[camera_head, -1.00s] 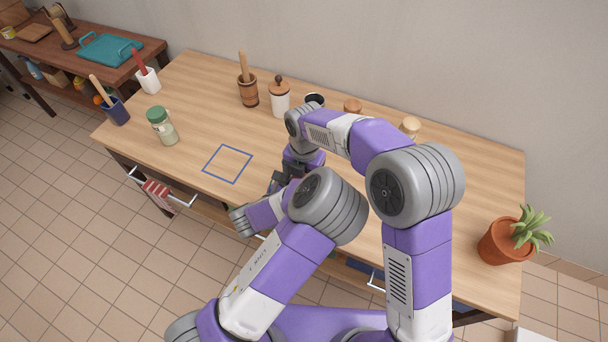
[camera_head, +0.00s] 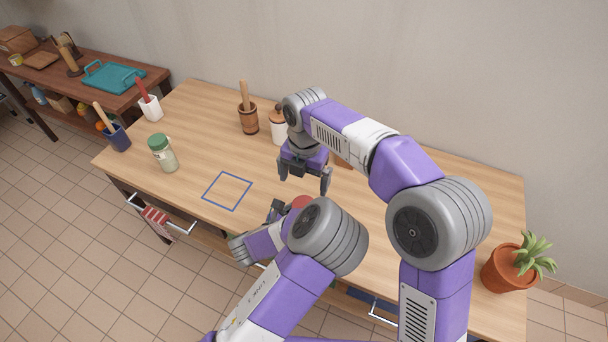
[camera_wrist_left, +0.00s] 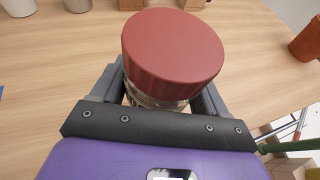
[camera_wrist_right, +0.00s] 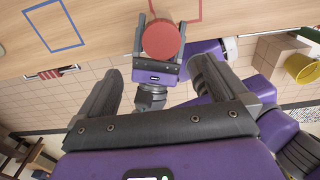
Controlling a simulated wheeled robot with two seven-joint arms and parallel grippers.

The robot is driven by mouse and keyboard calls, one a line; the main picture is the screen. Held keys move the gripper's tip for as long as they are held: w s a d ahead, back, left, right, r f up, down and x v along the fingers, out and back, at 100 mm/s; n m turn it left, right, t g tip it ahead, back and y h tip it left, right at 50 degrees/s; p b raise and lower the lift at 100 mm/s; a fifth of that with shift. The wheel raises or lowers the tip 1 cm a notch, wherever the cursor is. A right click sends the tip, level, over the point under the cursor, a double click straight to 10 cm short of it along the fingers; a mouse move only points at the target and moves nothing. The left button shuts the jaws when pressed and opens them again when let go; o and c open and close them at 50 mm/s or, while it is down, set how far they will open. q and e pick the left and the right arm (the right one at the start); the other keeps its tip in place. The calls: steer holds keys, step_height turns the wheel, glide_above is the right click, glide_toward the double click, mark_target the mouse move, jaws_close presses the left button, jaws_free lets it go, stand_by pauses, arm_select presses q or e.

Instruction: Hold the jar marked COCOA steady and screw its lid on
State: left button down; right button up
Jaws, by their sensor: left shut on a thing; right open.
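My left gripper (camera_wrist_left: 158,88) is shut around a clear glass jar (camera_wrist_left: 150,98), whose body is mostly hidden. A red ridged lid (camera_wrist_left: 172,48) sits on top of the jar; I cannot tell how tightly. No COCOA label is visible. In the head view the red lid (camera_head: 301,201) shows partly behind my left arm. My right gripper (camera_head: 304,180) is open and empty, above the table and apart from the lid. In the right wrist view the lid (camera_wrist_right: 162,40) lies between the left fingers, beyond my open right fingers (camera_wrist_right: 155,76).
A blue square outline (camera_head: 227,191) on the table (camera_head: 190,120) is empty. A green-lidded jar (camera_head: 162,153) stands left of it. A wooden mortar (camera_head: 248,118) and a white canister (camera_head: 278,127) stand at the back. A potted plant (camera_head: 510,267) is at the right end.

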steer(key=shift+r, duration=0.55)
